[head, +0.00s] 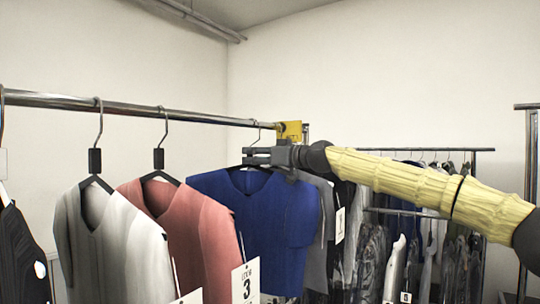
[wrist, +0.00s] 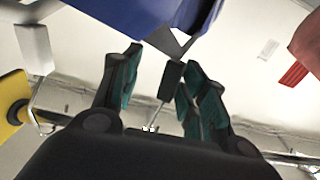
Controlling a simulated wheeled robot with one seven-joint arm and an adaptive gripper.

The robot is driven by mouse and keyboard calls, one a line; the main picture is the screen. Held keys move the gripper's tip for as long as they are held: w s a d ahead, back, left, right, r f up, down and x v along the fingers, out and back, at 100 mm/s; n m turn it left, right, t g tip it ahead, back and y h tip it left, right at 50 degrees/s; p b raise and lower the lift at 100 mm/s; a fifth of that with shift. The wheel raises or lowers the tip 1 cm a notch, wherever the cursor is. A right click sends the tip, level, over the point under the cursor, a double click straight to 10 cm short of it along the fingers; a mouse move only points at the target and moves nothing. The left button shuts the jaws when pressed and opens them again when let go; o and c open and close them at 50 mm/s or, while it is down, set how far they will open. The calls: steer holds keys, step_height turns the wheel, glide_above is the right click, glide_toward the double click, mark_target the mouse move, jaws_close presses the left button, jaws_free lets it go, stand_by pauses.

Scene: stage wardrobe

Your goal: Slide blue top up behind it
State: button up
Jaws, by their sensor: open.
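The blue top (head: 262,220) hangs on a dark hanger from the metal rail (head: 200,115), to the right of the red top (head: 190,225), with a gap between their hanger hooks. My gripper (head: 248,156) reaches in from the right at the neck of the blue top's hanger, just below the rail. In the wrist view, the blue top (wrist: 150,14) shows at the upper edge. The hanger's dark neck block (wrist: 170,80) stands between my open fingers (wrist: 160,68), with room visible on the left side. Whether a finger touches it I cannot tell.
A pale grey top (head: 110,235) hangs left of the red one, which has a card marked 3 (head: 246,283). A yellow piece (head: 290,130) sits at the rail's far end. More garments hang close behind the blue top, and another rack (head: 440,150) stands at right.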

steer(key=w+d, duration=0.1)
steer(key=w+d+p, duration=0.1)
steer(key=w, duration=0.1)
steer(key=w+d, duration=0.1)
steer(key=shift+w+p, duration=0.3)
steer(key=shift+w, duration=0.05)
stand_by(0.3)
steer(key=shift+s, duration=0.1)
steer(key=b+v, duration=0.4)
steer(key=v, duration=0.2)
steer(key=b+v, duration=0.3)
steer(key=v, duration=0.4)
steer(key=shift+s+a+b, duration=0.2)
steer(key=shift+s+b, duration=0.15)
steer(key=shift+s, duration=0.05)
stand_by(0.6)
stand_by(0.4)
